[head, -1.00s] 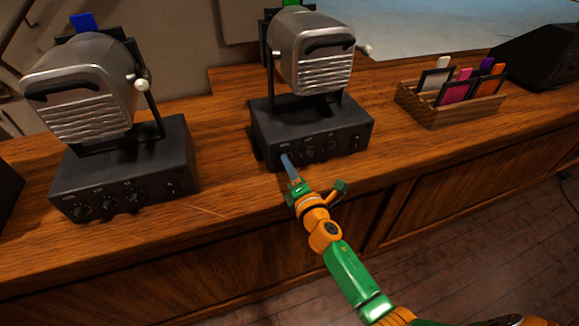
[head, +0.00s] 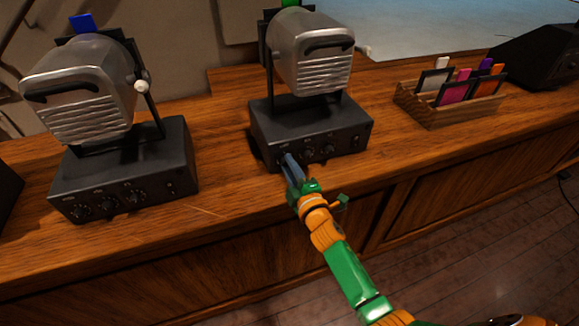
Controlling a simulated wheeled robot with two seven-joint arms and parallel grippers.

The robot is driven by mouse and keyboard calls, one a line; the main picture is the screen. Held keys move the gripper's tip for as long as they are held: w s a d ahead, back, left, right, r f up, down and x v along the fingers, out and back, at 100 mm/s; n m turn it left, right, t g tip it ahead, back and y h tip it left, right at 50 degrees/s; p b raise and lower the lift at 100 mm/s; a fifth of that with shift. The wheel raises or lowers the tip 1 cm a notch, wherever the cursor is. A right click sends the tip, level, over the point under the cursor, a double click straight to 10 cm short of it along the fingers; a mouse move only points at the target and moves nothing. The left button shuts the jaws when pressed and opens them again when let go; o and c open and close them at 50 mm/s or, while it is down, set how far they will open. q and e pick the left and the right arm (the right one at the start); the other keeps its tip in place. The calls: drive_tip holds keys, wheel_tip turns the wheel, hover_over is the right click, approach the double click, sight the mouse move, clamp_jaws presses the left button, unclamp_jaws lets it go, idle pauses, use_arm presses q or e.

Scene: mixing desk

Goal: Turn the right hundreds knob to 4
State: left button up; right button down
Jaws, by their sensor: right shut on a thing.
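The right device is a grey metal lamp head (head: 312,50) on a dark box (head: 345,122). A row of small round knobs runs along the box's front face. The middle knob (head: 309,153) and another knob (head: 329,149) show to the right of my gripper. My right gripper (head: 288,160) is at the leftmost knob, the hundreds knob by its place, and is shut on it. The fingers hide most of that knob, and its pointer and number cannot be read. My left gripper is not in view.
A second lamp (head: 80,88) stands on a like box (head: 125,165) with knobs at the left. A wooden holder (head: 455,108) with coloured cards stands at the right. The wooden desk top (head: 225,185) between the boxes is clear.

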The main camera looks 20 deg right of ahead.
drive_tip(key=shift+f, duration=0.1)
idle(0.5)
drive_tip(key=c, duration=0.7)
unclamp_jaws()
drive_tip(key=s, duration=0.7)
drive_tip(key=shift+d+r+p, duration=0.2)
drive_tip(key=shift+p, duration=0.15)
drive_tip(key=shift+s, duration=0.1)
